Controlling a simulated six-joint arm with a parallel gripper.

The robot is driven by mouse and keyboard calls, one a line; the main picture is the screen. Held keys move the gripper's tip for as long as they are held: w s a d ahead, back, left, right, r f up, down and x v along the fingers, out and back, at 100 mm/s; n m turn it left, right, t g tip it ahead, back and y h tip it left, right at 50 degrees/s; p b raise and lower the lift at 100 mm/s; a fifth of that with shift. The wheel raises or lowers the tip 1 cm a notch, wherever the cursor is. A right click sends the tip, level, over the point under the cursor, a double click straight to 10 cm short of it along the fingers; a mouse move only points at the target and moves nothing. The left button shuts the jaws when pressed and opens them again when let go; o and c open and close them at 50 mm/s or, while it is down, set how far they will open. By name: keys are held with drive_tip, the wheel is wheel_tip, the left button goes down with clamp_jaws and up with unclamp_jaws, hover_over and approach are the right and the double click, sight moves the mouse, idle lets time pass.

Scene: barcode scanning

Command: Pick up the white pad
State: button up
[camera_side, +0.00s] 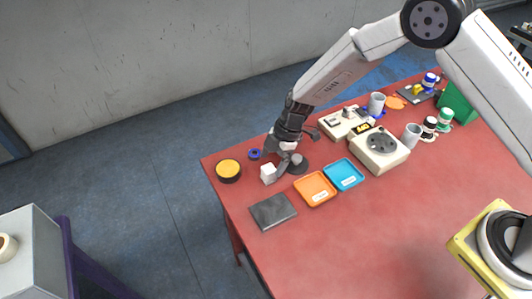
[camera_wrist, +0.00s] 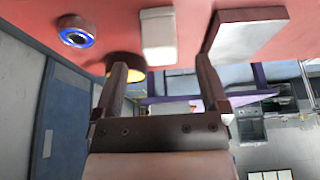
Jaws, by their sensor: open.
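The white pad (camera_side: 268,173) is a small white block near the table's left end, close beside my gripper (camera_side: 283,160) in the side view. In the wrist view the white pad (camera_wrist: 157,33) is at the top middle, beyond the fingertips and between their lines. My gripper (camera_wrist: 161,64) is open there, with nothing between its fingers. The pad looks apart from both fingers. The exact gap and the gripper's height over the table are hard to tell in the side view.
A black round dish with a yellow top (camera_side: 229,169) and a blue ring (camera_side: 254,154) lie left of the pad. A dark grey plate (camera_side: 272,211) lies in front. Orange (camera_side: 315,189) and blue (camera_side: 343,174) trays are to the right. The red table (camera_side: 390,225) is clear in front.

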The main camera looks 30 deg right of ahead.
sight(269, 168)
drive_tip(key=shift+f, duration=0.1)
drive_tip(key=shift+x, duration=2.5)
clamp_jaws()
